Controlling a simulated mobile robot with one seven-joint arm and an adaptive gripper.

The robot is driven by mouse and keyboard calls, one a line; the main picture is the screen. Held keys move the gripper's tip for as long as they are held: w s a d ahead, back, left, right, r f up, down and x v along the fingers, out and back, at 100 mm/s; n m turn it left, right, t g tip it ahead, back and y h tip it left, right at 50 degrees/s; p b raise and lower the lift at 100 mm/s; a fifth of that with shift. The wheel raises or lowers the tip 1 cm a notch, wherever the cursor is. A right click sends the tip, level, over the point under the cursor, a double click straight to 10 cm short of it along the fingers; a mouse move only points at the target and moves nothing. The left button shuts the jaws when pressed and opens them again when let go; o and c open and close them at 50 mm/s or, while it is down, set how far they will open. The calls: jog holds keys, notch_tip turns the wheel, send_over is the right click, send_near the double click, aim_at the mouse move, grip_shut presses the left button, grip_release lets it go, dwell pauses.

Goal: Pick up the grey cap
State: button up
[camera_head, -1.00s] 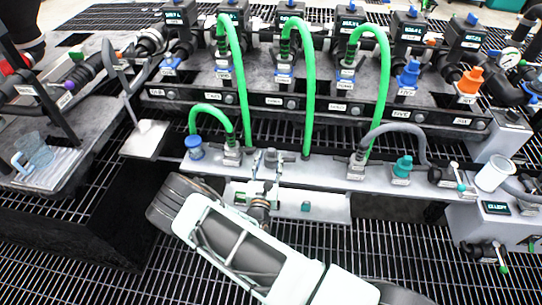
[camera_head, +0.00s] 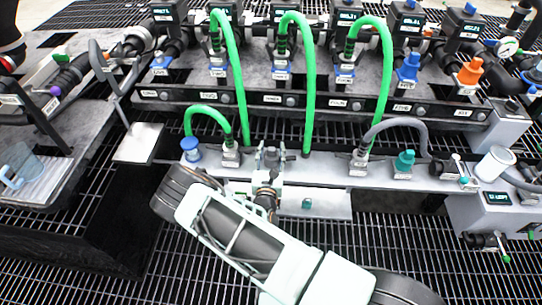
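My gripper (camera_head: 270,157) is at the pale manifold rail, just right of the hose fitting (camera_head: 230,153). A small grey shape, which looks like the grey cap (camera_head: 271,154), shows between its fingertips. It is mostly hidden by the fingers. I cannot tell whether the fingers touch it or are shut on it.
A blue cap (camera_head: 191,149) stands left on the rail, a teal cap (camera_head: 404,162) to the right. Green hoses (camera_head: 308,90) rise close behind my gripper. A grey hose (camera_head: 395,123) arches to the right. A white cylinder (camera_head: 495,164) stands on the right box.

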grip_shut()
jog(key=shift+r, duration=0.55)
notch_tip(320, 180, up, 3)
jog(key=shift+a+f+p, duration=0.1)
jog(key=shift+f+p, duration=0.1)
jog(key=shift+p, duration=0.5)
jog(key=s+r+p, duration=0.4)
jog(key=s+r, duration=0.5)
jog(key=s, duration=0.5)
jog(key=shift+r, duration=0.2)
